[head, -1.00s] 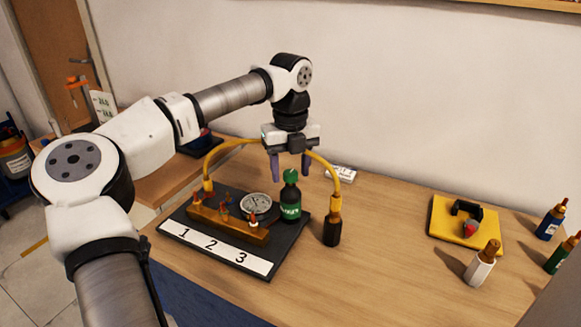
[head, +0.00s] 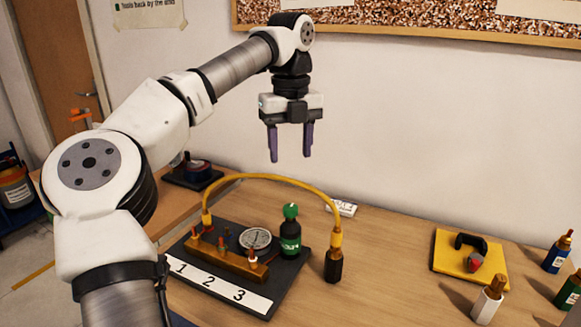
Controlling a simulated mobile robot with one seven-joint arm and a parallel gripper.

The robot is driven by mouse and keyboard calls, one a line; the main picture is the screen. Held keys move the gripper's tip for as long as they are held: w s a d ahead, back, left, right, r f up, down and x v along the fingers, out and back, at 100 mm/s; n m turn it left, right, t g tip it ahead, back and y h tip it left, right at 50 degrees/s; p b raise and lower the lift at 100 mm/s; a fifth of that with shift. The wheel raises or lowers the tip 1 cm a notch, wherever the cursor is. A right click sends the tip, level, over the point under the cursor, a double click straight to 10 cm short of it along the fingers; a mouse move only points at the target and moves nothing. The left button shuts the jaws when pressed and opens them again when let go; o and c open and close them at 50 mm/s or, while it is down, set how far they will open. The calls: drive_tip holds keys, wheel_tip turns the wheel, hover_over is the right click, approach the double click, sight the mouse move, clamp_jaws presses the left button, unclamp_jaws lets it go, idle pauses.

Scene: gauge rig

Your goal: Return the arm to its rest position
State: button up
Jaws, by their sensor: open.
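My gripper (head: 290,143) hangs fingers-down in the air above the table. Its two purple fingers are apart with nothing between them. Below it stands the gauge rig, a black base plate (head: 232,290) with a white strip numbered 1, 2, 3. On the plate are a brass manifold (head: 225,258), a round dial gauge (head: 255,239) and a green-capped dark bottle (head: 290,233). A yellow hose (head: 272,181) arches from the manifold's left end to a dark fitting (head: 333,264) on the table. The gripper is clear of all of them.
A yellow mat (head: 449,266) with a dark clamp-like tool lies at right. A white bottle (head: 487,299), a blue bottle (head: 558,253) and a green bottle (head: 569,289) stand near it. A small white block (head: 341,208) lies behind the hose. A framed board (head: 420,25) hangs on the wall.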

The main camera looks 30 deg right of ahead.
drive_tip(key=shift+r, duration=0.35)
drive_tip(key=shift+f, duration=0.1)
